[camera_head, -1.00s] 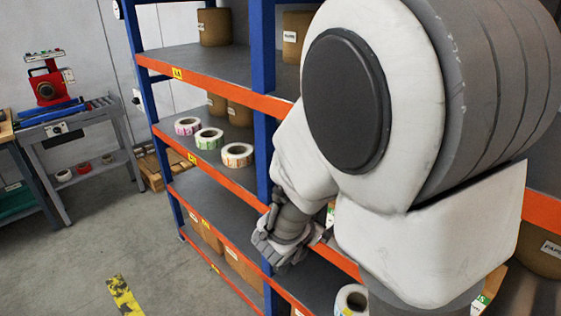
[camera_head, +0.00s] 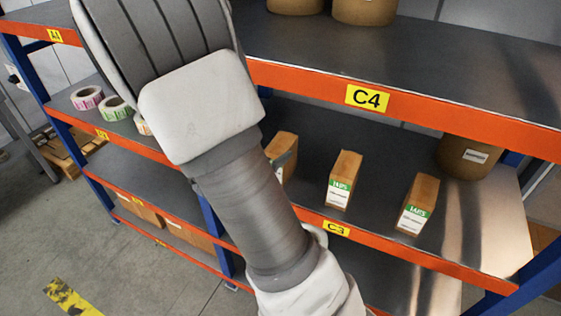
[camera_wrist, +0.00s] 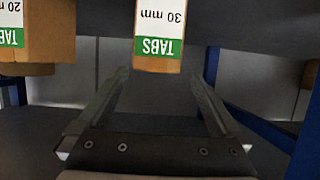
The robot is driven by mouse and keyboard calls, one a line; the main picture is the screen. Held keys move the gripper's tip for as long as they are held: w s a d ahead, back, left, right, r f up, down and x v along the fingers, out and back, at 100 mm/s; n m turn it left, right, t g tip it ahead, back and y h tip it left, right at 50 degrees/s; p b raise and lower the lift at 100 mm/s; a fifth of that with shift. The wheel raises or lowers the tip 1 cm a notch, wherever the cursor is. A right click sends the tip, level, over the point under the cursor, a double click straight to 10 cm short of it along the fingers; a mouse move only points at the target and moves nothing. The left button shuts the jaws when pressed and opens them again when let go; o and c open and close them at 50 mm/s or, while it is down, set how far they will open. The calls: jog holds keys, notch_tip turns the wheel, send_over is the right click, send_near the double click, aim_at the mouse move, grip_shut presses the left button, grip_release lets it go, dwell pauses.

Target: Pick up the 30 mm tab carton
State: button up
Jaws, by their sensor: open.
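In the wrist view, the 30 mm tab carton (camera_wrist: 158,35) is at the top middle, a brown box with a white label reading "30 mm" and a green "TABS" band, seen upside down. My open gripper (camera_wrist: 167,72) has its fingers spread toward it, empty, with the carton's near end beyond and between the finger lines. Whether the fingertips reach beside it I cannot tell. My gripper is out of sight in the head view. There, similar cartons stand upright on the C3 shelf, one partly behind my arm (camera_head: 282,158); their sizes are unreadable.
A 20 mm tab carton (camera_wrist: 38,30) stands left of the 30 mm one in the wrist view. In the head view, the orange C4 beam (camera_head: 420,108) runs above the cartons and the C3 beam (camera_head: 395,254) runs below. A brown drum (camera_head: 468,157) stands at right. Label rolls (camera_head: 115,107) lie at left.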

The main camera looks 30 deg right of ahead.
aim_at(286, 141)
jog(key=x, duration=0.3)
jog(key=shift+w+d+f, duration=0.15)
jog(key=shift+w+d, duration=0.05)
jog(key=shift+d, duration=0.1)
jog(key=x, duration=0.4)
jog(key=shift+s+d+b, duration=0.15)
jog(key=shift+d+b, duration=0.2)
jog(key=shift+d, duration=0.2)
jog(key=shift+w+d, duration=0.3)
grip_shut()
